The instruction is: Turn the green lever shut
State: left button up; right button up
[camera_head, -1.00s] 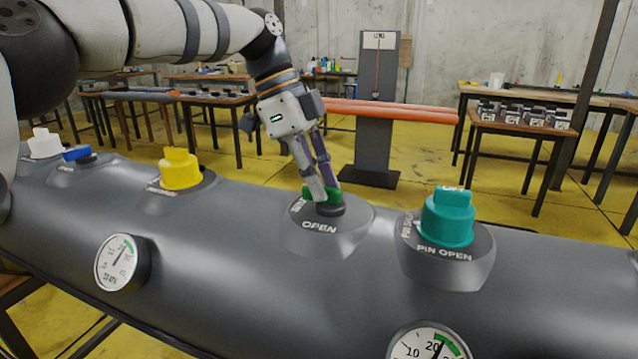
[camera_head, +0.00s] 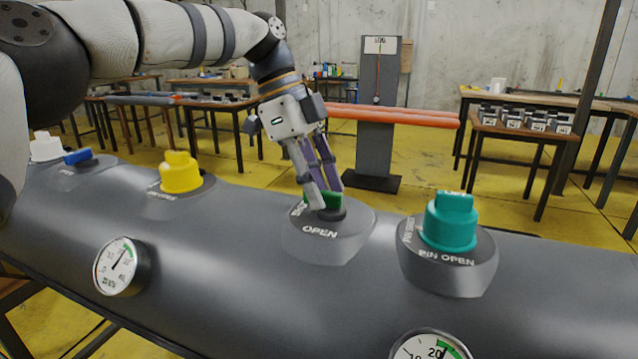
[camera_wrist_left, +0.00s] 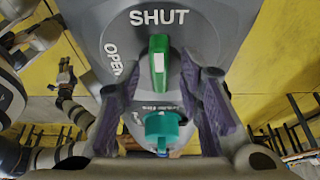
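The green lever (camera_head: 322,201) sits on a dark round mount on the grey tube, above the word OPEN. In the left wrist view the lever (camera_wrist_left: 158,62) points toward the word SHUT at the top, while OPEN is printed at its left. My left gripper (camera_head: 328,200) reaches down to the lever and partly hides it. In the wrist view its two purple-padded fingers (camera_wrist_left: 161,92) are spread, one on each side of the lever's line, with visible gaps. A dark gripper, apparently my right one (camera_wrist_left: 66,76), shows small at the left; its fingers are unclear.
A teal valve (camera_head: 450,222) marked PIN OPEN stands to the right on the tube (camera_head: 220,250). A yellow valve (camera_head: 181,172), a blue lever (camera_head: 77,156) and a white knob (camera_head: 45,147) stand to the left. Two gauges are on the near side.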

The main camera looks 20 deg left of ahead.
pick_arm(q)
jog(key=v, duration=0.7)
jog(key=shift+r, duration=0.2)
jog(key=shift+a, duration=0.15)
